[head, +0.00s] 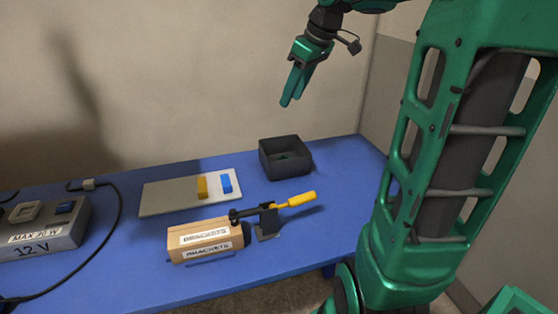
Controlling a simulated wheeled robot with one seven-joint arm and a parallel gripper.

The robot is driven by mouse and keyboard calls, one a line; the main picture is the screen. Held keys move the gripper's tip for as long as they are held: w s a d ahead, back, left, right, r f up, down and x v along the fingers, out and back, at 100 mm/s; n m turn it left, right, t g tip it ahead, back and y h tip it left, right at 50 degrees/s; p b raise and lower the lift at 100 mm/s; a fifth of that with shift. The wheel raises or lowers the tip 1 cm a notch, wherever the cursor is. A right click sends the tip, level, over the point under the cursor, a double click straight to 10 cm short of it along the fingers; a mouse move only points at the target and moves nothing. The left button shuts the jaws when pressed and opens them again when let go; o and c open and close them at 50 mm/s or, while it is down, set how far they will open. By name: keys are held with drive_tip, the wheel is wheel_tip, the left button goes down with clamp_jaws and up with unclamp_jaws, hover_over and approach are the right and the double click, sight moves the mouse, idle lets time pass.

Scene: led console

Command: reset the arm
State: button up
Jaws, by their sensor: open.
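My gripper (292,88) is green and hangs in the air at the top middle of the head view, fingers pointing down and slightly left. It is open, with nothing seen between its fingers. It is above and apart from the blue table (340,215), over the area of a dark open box (285,158). My green arm fills the right side of the view and hides the table's right part.
In front are a box labelled brackets (190,240) and a yellow-handled clamp (294,200). A grey 12 V power box (45,240) with a black cable stands left.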

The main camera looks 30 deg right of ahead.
drive_tip(key=shift+v, duration=1.3)
drive_tip(key=s+a+f+m+g, duration=0.1)
drive_tip(key=s+f+m, duration=0.2)
drive_tip(key=s+f, duration=0.3)
drive_tip(key=s+a+f+m+g+h, duration=0.1)
drive_tip(key=s+f+m, duration=0.3)
drive_tip(key=s, duration=0.8)
drive_tip(key=s+a+f+m+g, duration=0.1)
drive_tip(key=s+f+m, duration=0.3)
drive_tip(key=s+f, duration=0.4)
drive_tip(key=shift+s+a+f+g+h, duration=0.35)
drive_tip(key=shift+s+g, duration=0.15)
drive_tip(key=shift+g, duration=0.1)
drive_tip(key=shift+w+d+f, duration=0.1)
drive_tip(key=shift+w+f, duration=0.2)
drive_tip(key=shift+w, duration=0.45)
drive_tip(key=shift+s+r, duration=0.1)
